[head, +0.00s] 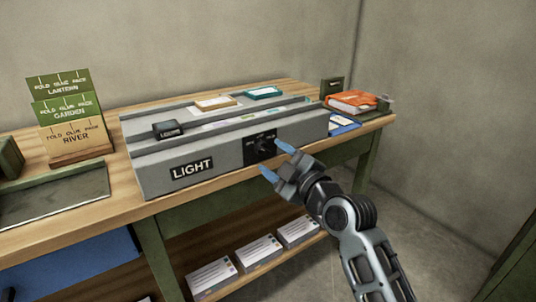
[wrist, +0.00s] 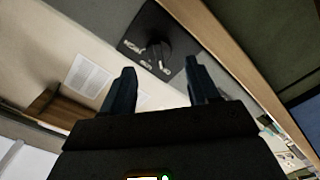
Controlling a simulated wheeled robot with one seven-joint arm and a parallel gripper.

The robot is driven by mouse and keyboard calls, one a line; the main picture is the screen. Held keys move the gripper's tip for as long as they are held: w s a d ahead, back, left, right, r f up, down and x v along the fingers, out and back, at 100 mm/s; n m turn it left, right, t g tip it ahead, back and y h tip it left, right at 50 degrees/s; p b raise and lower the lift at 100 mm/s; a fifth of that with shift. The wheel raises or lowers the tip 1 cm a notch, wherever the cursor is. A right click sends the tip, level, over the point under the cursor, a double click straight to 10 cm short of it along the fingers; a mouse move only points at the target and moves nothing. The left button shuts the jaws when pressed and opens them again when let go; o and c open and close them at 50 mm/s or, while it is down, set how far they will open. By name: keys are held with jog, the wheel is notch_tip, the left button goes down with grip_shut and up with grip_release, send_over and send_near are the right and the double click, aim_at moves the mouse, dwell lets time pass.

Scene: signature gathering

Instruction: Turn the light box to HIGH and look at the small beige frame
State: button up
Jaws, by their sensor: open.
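The grey light box (head: 219,162) stands on the wooden bench, with a "LIGHT" label on its front. A black dial plate with a round knob (head: 263,146) is on the front face towards the right. The knob also shows in the wrist view (wrist: 157,48), just beyond the fingertips; its setting is too small to read. The small beige frame (head: 215,103) lies on top of the box, left of a teal frame (head: 263,93). My gripper (head: 276,160) is open, its blue-tipped fingers in front of the dial, with nothing between them.
Green and tan cards (head: 68,110) stand in a holder at the left, near a grey tray (head: 55,195). An orange book (head: 351,101) lies at the right end of the bench. White boxes (head: 254,258) sit on the lower shelf. The floor at the right is clear.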

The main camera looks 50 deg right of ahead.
aim_at(264, 151)
jog(key=shift+x, duration=1.85)
jog(key=shift+c, duration=0.4)
jog(key=c, duration=0.9)
